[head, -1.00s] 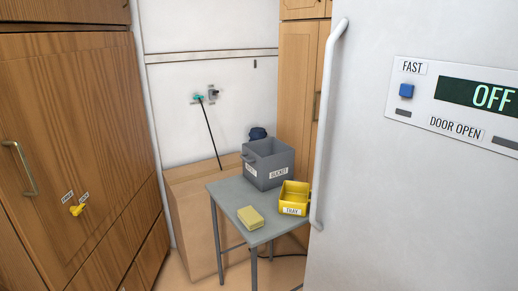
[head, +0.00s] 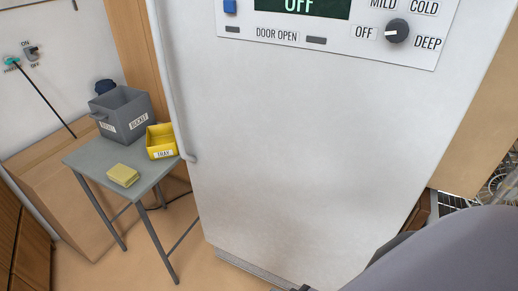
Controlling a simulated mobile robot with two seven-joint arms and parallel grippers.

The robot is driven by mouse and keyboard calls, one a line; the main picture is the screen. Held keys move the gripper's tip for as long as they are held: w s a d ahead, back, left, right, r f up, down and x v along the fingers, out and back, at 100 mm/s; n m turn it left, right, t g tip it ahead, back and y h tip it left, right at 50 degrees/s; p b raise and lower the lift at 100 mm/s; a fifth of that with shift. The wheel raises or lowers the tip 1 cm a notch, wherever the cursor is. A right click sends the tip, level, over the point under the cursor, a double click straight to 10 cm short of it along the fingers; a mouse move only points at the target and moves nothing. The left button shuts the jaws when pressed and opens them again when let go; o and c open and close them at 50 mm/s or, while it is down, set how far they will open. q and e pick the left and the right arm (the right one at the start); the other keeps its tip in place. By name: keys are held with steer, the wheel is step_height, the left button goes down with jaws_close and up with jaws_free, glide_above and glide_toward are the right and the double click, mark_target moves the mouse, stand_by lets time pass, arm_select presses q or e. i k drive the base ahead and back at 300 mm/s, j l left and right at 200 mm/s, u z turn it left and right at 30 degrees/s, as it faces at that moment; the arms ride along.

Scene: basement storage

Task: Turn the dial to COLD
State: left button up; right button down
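The dial (head: 396,31) is a round dark knob on the control panel of the white fridge door (head: 290,140), at the upper right of the head view. The labels OFF, MILD, COLD and DEEP stand around it. A pale mark on the knob faces left, toward OFF. The green display (head: 300,6) reads OFF and is partly cut by the top edge. A grey part of my own arm fills the lower right corner. Neither gripper can be made out.
A blue button (head: 230,6) is left of the display. A grey table (head: 95,157) left of the fridge bears a grey bucket (head: 128,113), a yellow tray (head: 160,140) and a yellow sponge (head: 122,175). A wire rack (head: 500,185) shows at right.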

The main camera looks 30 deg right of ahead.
mark_target(397, 31)
steer(key=z, duration=1.7)
steer(key=i+l+z, duration=0.2)
steer(key=l, duration=0.3)
steer(key=k, duration=0.1)
